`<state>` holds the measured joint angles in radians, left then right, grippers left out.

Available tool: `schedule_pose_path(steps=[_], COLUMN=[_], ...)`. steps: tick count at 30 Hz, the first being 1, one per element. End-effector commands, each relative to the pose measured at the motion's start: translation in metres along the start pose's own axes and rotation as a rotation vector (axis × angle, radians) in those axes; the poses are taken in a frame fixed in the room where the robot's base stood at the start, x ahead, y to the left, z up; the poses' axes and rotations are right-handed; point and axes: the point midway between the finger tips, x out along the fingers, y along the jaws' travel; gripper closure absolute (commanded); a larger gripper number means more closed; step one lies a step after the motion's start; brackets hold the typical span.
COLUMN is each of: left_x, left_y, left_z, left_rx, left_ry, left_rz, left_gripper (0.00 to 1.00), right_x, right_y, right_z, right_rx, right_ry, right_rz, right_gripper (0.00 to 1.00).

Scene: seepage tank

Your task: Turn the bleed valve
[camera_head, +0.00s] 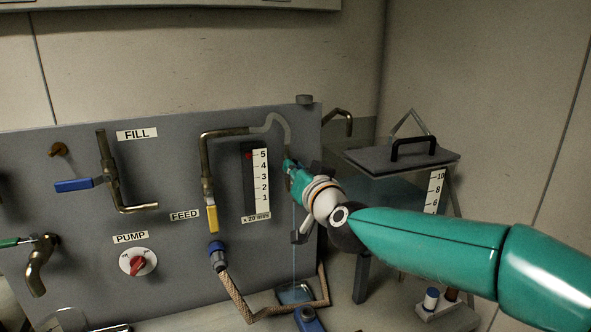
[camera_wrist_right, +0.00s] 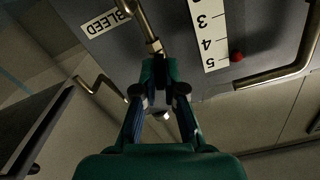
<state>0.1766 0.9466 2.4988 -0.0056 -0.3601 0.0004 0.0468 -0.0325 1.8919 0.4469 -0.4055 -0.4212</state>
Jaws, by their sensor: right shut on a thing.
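The BLEED label (camera_wrist_right: 105,22) shows in the right wrist view beside a brass pipe with a fitting, part of the bleed valve (camera_wrist_right: 152,45). My right gripper (camera_wrist_right: 158,66) is closed at the end of this fitting, and its fingers hide the valve's handle. In the head view my right gripper (camera_head: 290,168) is against the grey panel, just right of the level gauge, and covers most of the valve and its label. A thin bluish vertical line (camera_head: 294,235), perhaps water, runs below it to a small dish (camera_head: 294,293). My left gripper is not in view.
The grey panel (camera_head: 100,230) carries the blue FILL lever (camera_head: 73,185), yellow FEED handle (camera_head: 212,218), red PUMP knob (camera_head: 137,265) and scale (camera_head: 256,180). A braided hose (camera_head: 237,292) loops below. A lidded tank (camera_head: 385,190) stands right, close behind my arm.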

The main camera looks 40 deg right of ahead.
Motion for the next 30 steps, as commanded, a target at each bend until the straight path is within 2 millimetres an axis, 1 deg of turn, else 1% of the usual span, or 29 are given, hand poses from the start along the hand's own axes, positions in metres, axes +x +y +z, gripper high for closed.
schedule_pose_path(steps=[8,14,20,30], left_x=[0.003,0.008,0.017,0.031], left_y=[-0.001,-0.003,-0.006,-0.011], left_z=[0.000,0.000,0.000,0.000], left_rx=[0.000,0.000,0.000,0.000], left_ry=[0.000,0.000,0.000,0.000], left_rz=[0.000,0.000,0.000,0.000], left_gripper=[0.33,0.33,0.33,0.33], right_x=[0.000,0.000,0.000,-0.001], right_y=[0.001,0.002,0.003,0.004], right_z=[0.001,0.002,0.002,0.003], right_rx=[0.034,0.124,0.276,0.596], right_ry=[0.000,0.000,0.001,0.002], right_rz=[0.000,0.002,0.002,0.003], right_gripper=[1.00,1.00,1.00,1.00])
